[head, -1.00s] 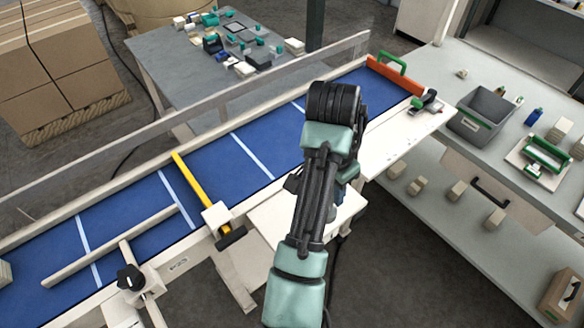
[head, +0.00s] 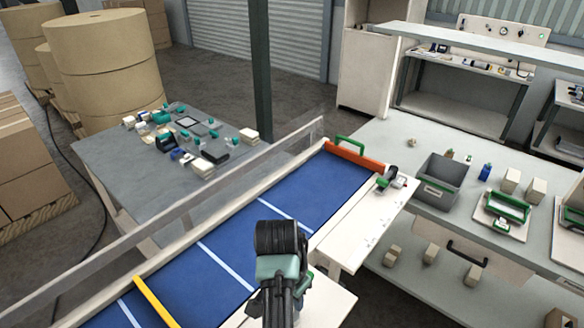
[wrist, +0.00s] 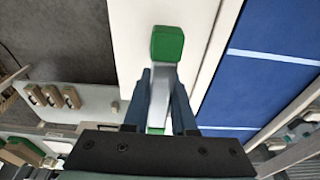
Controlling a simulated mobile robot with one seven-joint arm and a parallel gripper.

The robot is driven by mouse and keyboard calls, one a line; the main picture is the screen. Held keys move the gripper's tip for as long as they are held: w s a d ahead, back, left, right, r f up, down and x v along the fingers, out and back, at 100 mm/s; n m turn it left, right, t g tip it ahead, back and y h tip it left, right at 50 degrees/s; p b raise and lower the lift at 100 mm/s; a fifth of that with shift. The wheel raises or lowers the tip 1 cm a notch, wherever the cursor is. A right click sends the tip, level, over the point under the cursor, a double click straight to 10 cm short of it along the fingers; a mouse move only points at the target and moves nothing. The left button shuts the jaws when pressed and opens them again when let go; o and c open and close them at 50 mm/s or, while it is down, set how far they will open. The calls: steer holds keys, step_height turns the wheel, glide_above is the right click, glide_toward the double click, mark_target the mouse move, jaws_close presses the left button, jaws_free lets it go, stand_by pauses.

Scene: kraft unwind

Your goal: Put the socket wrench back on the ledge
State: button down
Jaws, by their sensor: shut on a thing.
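The thing in my gripper (wrist: 160,82) appears to be the socket wrench (wrist: 168,43). It has a green block-like end, a grey metal shaft and more green near the palm. The two fingers are shut on its shaft in the wrist view. In the head view my arm covers most of the gripper, and only a small bit of green shows beside it. The white ledge (head: 352,235) runs along the near side of the blue conveyor. A white surface (wrist: 133,45) lies below the wrench in the wrist view; I cannot tell the gap.
A dark device with green parts (head: 388,179) sits at the ledge's far end. An orange bar (head: 354,158) with a green handle closes the belt (head: 290,200). A grey bin (head: 440,180) and green-framed tool (head: 507,207) stand on the right bench. The ledge's middle looks clear.

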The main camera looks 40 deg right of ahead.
steer(key=shift+s+f, duration=0.1)
steer(key=shift+f, duration=0.7)
steer(key=c, duration=0.7)
jaws_free()
steer(key=shift+f, duration=0.1)
steer(key=r, duration=0.3)
steer(key=a+r, duration=0.1)
steer(key=r, duration=0.3)
steer(key=r+p, duration=0.1)
steer(key=r, duration=0.3)
steer(key=shift+a, duration=0.3)
steer(key=shift+a+r+p, duration=0.1)
steer(key=shift+r+p, duration=0.35)
steer(key=shift+r, duration=0.1)
